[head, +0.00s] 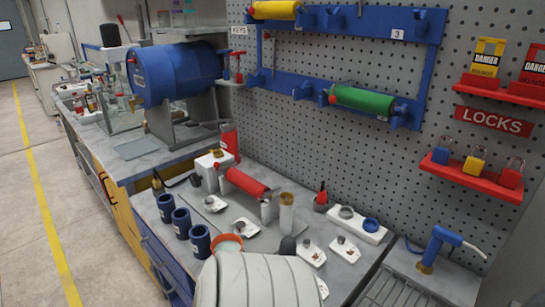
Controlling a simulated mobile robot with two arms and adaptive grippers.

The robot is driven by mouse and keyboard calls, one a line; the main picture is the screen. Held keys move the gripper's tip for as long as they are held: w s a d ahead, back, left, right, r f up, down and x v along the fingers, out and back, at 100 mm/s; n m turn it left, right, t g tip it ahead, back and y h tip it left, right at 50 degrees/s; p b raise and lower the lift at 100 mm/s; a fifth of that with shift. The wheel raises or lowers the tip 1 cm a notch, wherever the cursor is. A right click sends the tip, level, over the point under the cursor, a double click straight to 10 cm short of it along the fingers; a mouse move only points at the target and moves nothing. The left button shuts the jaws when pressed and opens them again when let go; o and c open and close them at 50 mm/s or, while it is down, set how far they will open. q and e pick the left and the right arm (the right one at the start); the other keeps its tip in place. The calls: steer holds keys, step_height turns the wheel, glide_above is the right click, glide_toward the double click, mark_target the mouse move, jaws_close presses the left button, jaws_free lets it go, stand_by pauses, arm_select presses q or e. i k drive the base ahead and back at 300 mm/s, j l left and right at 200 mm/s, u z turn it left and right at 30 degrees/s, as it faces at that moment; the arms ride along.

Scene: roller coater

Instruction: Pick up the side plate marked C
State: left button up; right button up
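No letter C is readable in the head view, so I cannot tell which piece is the side plate marked C. A small coater with a red roller (247,182) stands on the grey bench, with a white block (213,171) at its left end and a pale upright support (269,209) at its right end. Several small white dishes lie around it, one in front (245,228) and one to the right (345,249); their marks are too small to read.
A large pale ribbed shape hides the bench's front middle. Blue cups (182,223) line the left edge. A white tray (357,226) lies by the pegboard (310,125). A blue drum (177,73) stands behind. A blue tap (437,244) is at right.

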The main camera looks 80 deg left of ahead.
mark_target(326, 290)
steer(key=u, duration=2.15)
